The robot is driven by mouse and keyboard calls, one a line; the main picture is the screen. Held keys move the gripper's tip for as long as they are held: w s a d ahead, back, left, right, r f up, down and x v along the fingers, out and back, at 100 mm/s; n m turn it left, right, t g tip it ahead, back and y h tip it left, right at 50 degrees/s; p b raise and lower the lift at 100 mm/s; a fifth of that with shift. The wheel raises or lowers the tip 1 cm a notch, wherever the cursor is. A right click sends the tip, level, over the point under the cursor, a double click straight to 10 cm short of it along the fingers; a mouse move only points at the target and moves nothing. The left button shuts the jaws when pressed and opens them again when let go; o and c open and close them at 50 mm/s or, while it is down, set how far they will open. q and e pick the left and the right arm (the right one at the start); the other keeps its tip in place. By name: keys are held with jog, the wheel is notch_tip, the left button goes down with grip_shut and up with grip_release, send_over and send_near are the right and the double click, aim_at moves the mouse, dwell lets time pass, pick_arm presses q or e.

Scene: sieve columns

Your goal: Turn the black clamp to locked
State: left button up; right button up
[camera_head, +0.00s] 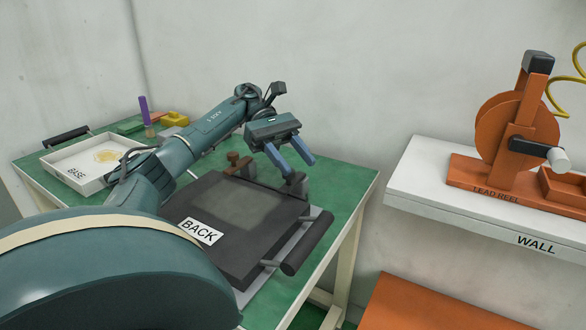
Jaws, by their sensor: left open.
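A dark grey-black clamp (297,186) stands at the far right corner of the black tray labelled BACK (233,262). My left gripper (297,167) is open, its two blue fingers pointing down just above the clamp. The fingertips are very near the clamp; I cannot tell whether they touch it. The clamp is small and partly behind the fingers, so which way its lever points is unclear. A brown clamp (236,160) stands at the tray's far edge, left of the black one. My right gripper is out of view.
The green table (345,178) is clear at its far right. A black bar handle (307,244) borders the tray's right side. A white BASE tray (72,168) sits at left. The white WALL shelf (425,167) at right holds an orange reel stand (505,135).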

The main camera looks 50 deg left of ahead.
pick_arm(q)
notch_tip(320, 180, up, 6)
jog(key=shift+f+p, duration=0.2)
jog(key=shift+p, duration=0.8)
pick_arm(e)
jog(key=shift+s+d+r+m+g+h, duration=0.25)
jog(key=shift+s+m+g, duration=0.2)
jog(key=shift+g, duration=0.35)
